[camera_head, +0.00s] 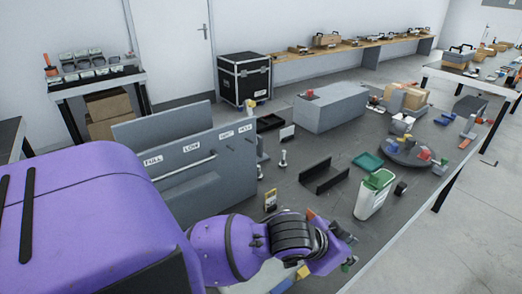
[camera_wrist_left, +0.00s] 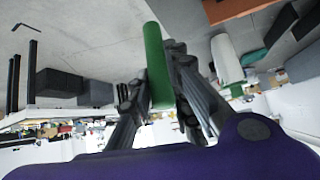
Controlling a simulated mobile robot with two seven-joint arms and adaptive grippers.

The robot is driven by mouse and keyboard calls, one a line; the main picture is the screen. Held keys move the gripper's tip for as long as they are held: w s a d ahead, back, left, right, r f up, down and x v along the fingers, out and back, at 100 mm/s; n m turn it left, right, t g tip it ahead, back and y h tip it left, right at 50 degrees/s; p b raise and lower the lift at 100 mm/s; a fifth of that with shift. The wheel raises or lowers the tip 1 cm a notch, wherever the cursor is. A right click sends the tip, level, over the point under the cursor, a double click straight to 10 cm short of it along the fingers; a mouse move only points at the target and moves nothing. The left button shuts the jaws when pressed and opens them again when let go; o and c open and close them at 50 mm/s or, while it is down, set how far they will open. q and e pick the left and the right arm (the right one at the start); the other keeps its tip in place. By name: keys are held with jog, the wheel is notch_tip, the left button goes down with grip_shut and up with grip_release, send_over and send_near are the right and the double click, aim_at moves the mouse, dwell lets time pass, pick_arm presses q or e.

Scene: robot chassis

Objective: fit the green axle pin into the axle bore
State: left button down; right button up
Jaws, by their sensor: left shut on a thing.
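The green axle pin (camera_wrist_left: 157,65) is a long plain green cylinder in the left wrist view. My left gripper (camera_wrist_left: 155,92) is shut on it, with dark finger links on both sides and the pin's long end standing out past them. In the head view my left gripper (camera_head: 343,242) is at the lower middle, beyond my purple wrist, over the near side of the dark table. The pin is not clear there. I cannot make out the axle bore in either view; my arm hides part of the table. My right gripper is not in view.
A white bin (camera_head: 369,203) with a green top stands just beyond my left gripper. A black channel-shaped holder (camera_head: 324,180) and a green tray (camera_head: 368,161) lie farther back. A grey labelled panel (camera_head: 200,170) stands at the left. A round turntable (camera_head: 405,157) holds coloured parts.

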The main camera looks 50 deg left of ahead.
pick_arm(q)
jog(key=shift+w+a+r+m+g+h+b, duration=0.85)
jog(key=shift+a+m+g+b, duration=0.85)
jog(key=shift+a, duration=1.45)
jog(key=shift+s+f+b, duration=0.15)
jog(key=shift+f, duration=2.3)
jog(key=shift+s+f+b, duration=0.1)
jog(key=shift+f+b, duration=0.05)
jog(key=shift+f, duration=2.25)
jog(key=c, duration=1.6)
grip_release()
jog(key=shift+c, duration=0.2)
jog(key=shift+r, duration=0.15)
